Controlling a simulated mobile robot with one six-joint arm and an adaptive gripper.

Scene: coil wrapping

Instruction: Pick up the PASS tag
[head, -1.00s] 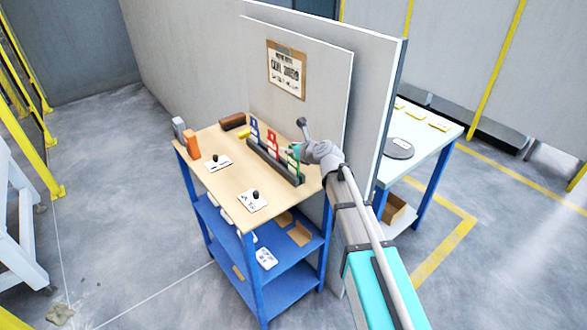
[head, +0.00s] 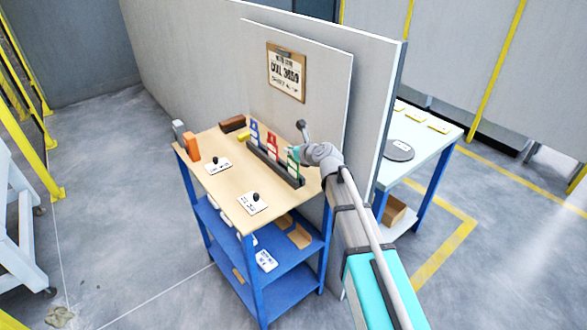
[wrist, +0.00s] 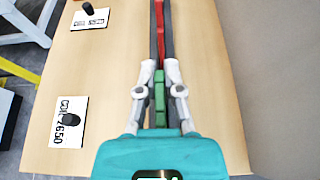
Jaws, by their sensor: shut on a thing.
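A green tag (head: 294,167) stands upright in the right end of a dark slotted rack (head: 264,158) on the wooden table top. I take it for the PASS tag, though its lettering cannot be read. My gripper (wrist: 159,72) is shut on the green tag (wrist: 159,92) from above, with one white finger on each side. The tag's lower part is still in or just at the rack; I cannot tell if it is lifted. A red tag (head: 271,142) and a blue tag (head: 254,132) stand farther left in the same rack.
Two white cards with black knobs, one nearer (head: 253,204) and one farther (head: 217,165), lie on the table. Orange (head: 192,146) and brown (head: 232,123) blocks stand at its far end. A grey partition (head: 310,60) with a clipboard (head: 286,71) rises close behind the rack.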

